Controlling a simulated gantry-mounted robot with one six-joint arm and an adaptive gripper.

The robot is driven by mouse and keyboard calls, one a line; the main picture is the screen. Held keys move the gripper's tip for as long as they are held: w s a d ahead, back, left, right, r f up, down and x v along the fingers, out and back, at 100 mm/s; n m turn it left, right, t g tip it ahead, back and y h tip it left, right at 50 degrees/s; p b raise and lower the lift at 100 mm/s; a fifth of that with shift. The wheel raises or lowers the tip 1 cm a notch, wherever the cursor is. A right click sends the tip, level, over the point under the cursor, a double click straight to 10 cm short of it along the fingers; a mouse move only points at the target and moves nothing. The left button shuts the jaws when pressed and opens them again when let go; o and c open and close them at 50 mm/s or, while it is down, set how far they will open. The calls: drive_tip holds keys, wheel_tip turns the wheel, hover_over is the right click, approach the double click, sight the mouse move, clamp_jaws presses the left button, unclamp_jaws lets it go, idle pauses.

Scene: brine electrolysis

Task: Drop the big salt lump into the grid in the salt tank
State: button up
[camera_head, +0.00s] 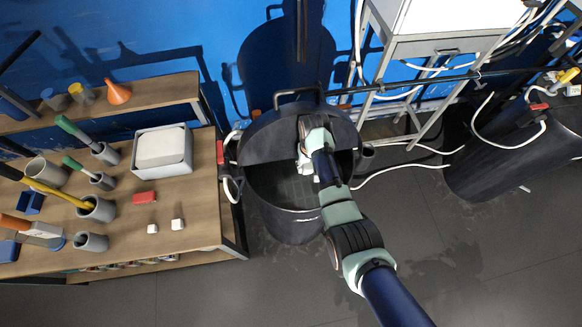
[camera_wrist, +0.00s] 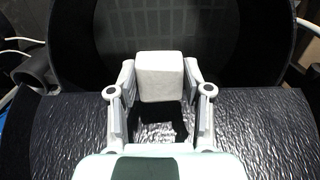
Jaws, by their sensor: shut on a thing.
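The big salt lump, a white block (camera_wrist: 160,76), is between my gripper's fingers (camera_wrist: 160,98) in the wrist view, and the fingers are shut on it. In the head view my gripper (camera_head: 306,166) is over the opening of the black salt tank (camera_head: 290,228), and the lump is mostly hidden behind the arm. The grid (camera_head: 292,187) shows as a dark mesh inside the tank. It also shows beyond the lump in the wrist view (camera_wrist: 150,25). I cannot tell the lump's exact height above the grid.
The tank's half lid (camera_head: 262,146) covers its rear part. A second black tank (camera_head: 500,165) stands at right. Hoses cross between them.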

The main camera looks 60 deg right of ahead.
drive_tip(key=o, duration=0.9)
wheel_tip(320, 180, up, 12)
idle(0.7)
